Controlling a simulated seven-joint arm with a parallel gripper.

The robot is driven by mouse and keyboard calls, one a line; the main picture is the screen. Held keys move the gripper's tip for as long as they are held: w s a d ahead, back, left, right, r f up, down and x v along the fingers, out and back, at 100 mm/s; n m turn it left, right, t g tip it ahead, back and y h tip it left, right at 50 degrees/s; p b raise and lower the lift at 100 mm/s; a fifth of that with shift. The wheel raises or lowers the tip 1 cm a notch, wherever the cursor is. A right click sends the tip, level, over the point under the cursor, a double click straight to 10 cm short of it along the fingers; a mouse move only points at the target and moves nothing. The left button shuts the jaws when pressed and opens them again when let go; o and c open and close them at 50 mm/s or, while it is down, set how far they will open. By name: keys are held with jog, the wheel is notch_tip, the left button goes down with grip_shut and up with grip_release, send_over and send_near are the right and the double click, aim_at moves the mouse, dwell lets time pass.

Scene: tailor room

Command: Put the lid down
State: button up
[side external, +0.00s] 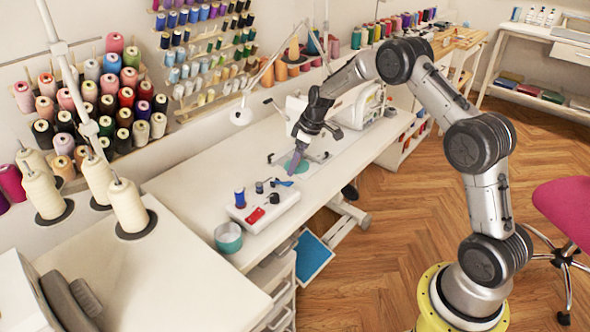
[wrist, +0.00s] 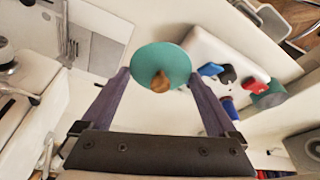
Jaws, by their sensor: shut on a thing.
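The lid is a round teal disc with a small wooden knob. In the wrist view the lid (wrist: 172,58) lies between the two purple fingertips of my gripper (wrist: 157,78), its knob facing the camera. My gripper is shut on the lid by its rim. In the side view my gripper (side external: 293,170) points down over the white table, and the lid (side external: 301,165) shows partly behind the fingers. I cannot tell how far it is above the tabletop. An open round teal tin (side external: 228,237) stands near the table's front edge; it also shows in the wrist view (wrist: 268,97).
A white box (side external: 277,208) holding a blue spool and small red, dark and blue items lies between the tin and my gripper. A sewing machine (side external: 345,107) stands behind my gripper to the right. The tabletop (side external: 190,185) left of the box is clear.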

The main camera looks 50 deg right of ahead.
jog(key=shift+w+f, duration=0.3)
jog(key=shift+f, duration=0.05)
jog(key=shift+w+d+f, duration=0.1)
jog(key=shift+w+f, duration=0.05)
jog(key=shift+f, duration=1.55)
jog(key=shift+f, duration=0.25)
